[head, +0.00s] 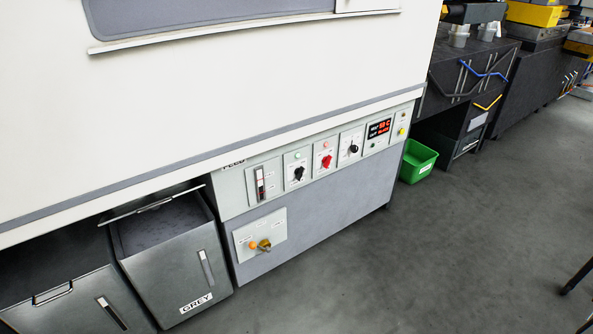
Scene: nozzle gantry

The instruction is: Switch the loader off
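A light grey control panel (319,158) runs along the lower front of a large white machine. From left to right it carries a vertical slot gauge (261,183), a black rotary knob (298,174), a red rotary knob (326,161), another black knob (352,149) and a red-lit display (378,129). A yellow button (402,132) sits at the right end. Below is a plate (260,235) with an orange knob and a brass-coloured fitting. The labels are too small to read, so I cannot tell which control is the loader's. Neither gripper is in view.
A dark bin marked GREY (175,262) and another dark bin (70,305) stand left of the panel. A green bin (418,160) is on the floor at right, beside dark workbenches (465,85). The grey floor (400,260) before the panel is clear.

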